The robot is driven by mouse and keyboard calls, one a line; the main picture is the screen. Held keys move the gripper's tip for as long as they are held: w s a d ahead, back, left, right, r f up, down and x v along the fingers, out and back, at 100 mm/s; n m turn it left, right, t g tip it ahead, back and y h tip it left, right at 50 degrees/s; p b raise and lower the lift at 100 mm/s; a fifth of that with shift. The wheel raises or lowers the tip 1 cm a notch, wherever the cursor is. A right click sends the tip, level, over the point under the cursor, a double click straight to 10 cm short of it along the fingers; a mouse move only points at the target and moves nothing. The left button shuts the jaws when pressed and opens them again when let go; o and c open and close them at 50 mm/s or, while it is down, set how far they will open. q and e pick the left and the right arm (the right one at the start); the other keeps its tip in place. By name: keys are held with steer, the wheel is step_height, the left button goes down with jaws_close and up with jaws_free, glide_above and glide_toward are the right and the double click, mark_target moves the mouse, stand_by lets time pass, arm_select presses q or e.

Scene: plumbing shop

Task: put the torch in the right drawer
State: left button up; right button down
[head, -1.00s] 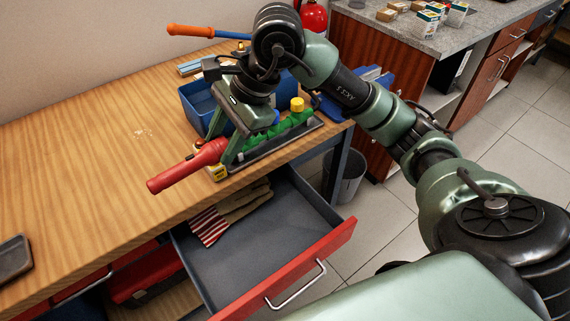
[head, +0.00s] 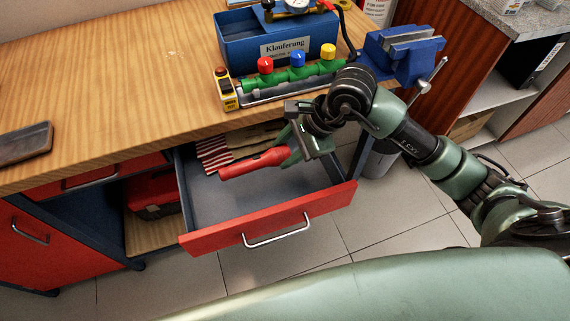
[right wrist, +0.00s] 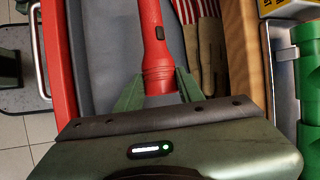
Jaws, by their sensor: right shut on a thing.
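My right gripper (head: 290,152) is shut on the torch's wider end. In the right wrist view the torch (right wrist: 152,40) points away between the two fingers (right wrist: 160,90), above the grey drawer floor (right wrist: 100,45). I cannot tell whether the torch touches the drawer floor. The drawer has a red front with a metal handle. Work gloves (head: 250,142) with a striped cuff lie at the drawer's back. My left gripper is not in view.
On the bench above stand a green valve manifold (head: 297,74), a yellow device (head: 226,88), a blue box (head: 238,42) and a blue vise (head: 403,55). A dark tray (head: 26,142) lies at left.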

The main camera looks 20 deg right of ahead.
steer(key=shift+f, duration=3.3)
steer(key=shift+f, duration=0.15)
steer(key=c, duration=0.9)
jaws_free()
steer(key=shift+r, duration=0.25)
steer(key=v, duration=1.2)
steer(key=shift+d+f, duration=0.1)
